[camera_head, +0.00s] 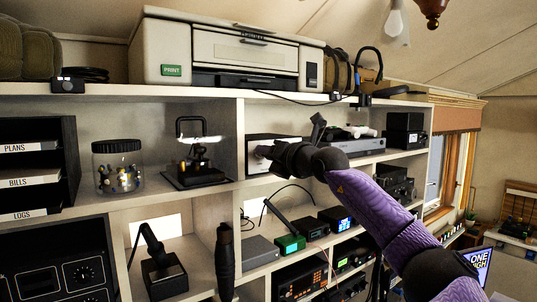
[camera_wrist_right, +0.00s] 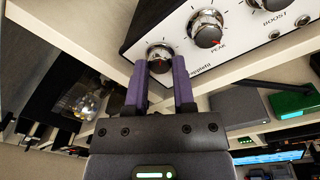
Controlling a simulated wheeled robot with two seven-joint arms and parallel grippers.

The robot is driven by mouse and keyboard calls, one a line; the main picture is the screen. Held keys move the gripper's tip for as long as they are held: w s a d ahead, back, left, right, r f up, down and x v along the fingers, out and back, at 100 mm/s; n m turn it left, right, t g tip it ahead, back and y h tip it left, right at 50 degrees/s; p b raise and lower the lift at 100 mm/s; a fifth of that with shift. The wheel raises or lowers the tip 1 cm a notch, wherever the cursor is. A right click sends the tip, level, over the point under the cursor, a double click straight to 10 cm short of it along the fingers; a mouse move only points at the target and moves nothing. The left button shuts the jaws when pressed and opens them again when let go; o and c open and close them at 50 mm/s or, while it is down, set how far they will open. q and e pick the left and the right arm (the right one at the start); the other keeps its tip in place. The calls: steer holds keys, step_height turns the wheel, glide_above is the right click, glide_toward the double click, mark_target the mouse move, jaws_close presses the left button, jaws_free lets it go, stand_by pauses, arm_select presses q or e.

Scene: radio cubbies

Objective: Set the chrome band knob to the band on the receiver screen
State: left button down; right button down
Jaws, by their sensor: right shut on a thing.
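The white-faced panel (camera_head: 258,158) sits in the middle cubby, mostly behind my right gripper (camera_head: 272,152). In the right wrist view the panel (camera_wrist_right: 252,50) carries a chrome knob (camera_wrist_right: 159,52) near its left end. The purple fingers of my right gripper (camera_wrist_right: 160,72) are shut on this knob, one on each side. My left gripper does not show.
A radio with an orange display (camera_head: 300,280) is on the lowest shelf. A green box (camera_head: 290,243) and a grey box (camera_head: 259,251) stand below the panel. A glass jar (camera_head: 117,165) and a telegraph-like device (camera_head: 193,160) stand to the left. A printer (camera_head: 230,52) is on top.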

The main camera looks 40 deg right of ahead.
steer(key=shift+n+g+p, duration=0.3)
steer(key=shift+n+p, duration=0.45)
steer(key=shift+n, duration=3.65)
steer(key=shift+c, duration=2.2)
jaws_free()
steer(key=shift+s, duration=0.1)
